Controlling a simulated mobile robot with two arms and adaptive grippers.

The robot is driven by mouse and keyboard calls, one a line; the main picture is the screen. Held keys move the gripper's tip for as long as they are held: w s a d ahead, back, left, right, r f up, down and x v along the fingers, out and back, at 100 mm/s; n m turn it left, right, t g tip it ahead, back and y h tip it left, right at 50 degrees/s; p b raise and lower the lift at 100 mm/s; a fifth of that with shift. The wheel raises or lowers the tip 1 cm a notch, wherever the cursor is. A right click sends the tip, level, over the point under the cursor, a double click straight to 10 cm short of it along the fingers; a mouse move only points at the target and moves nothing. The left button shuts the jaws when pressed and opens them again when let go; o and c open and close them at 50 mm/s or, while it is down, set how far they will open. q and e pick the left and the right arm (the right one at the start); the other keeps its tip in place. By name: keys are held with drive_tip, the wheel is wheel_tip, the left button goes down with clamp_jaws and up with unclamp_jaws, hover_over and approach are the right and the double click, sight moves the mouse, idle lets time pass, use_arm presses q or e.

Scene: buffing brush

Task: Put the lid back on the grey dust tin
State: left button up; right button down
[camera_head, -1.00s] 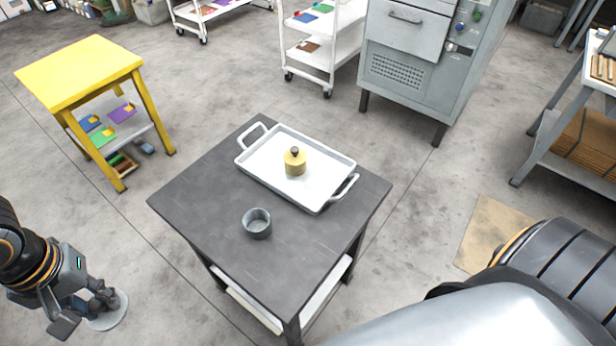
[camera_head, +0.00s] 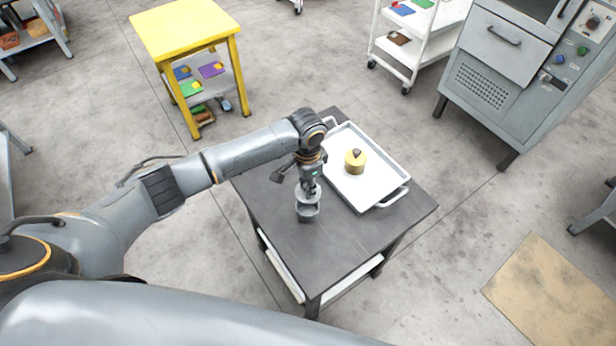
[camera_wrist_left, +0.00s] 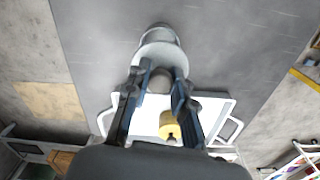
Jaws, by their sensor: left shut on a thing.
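The grey dust tin (camera_head: 307,213) stands on the dark table, in front of the tray. My left gripper (camera_head: 309,181) is over it, shut on the knob of a round pale grey lid (camera_head: 308,194). The lid is just above the tin and partly covers my view of it. In the left wrist view, the lid (camera_wrist_left: 160,56) hangs from my left gripper (camera_wrist_left: 160,84), and the tin (camera_wrist_left: 158,30) shows past its far edge, so the two are not quite lined up from there. A gap or contact is hard to tell. My right gripper is out of view.
A white tray (camera_head: 385,188) with handles lies on the dark table (camera_head: 345,237), close beside the gripper. The table's front right is clear. A yellow table (camera_head: 185,32) stands farther back.

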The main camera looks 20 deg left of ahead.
use_arm(q)
drive_tip(key=shift+f, duration=0.25)
drive_tip(key=shift+d+f+b, duration=0.1)
drive_tip(key=shift+f+b, duration=0.55)
drive_tip(key=shift+b, duration=0.25)
wheel_tip(320, 180, down, 3)
drive_tip(key=b, duration=0.3)
drive_tip(key=shift+r, duration=0.15)
drive_tip(key=shift+f+b, duration=0.6)
drive_tip(key=shift+f, duration=0.55)
drive_tip(key=shift+r+p, duration=0.1)
drive_tip(key=shift+p, duration=0.55)
drive_tip(key=shift+s, duration=0.1)
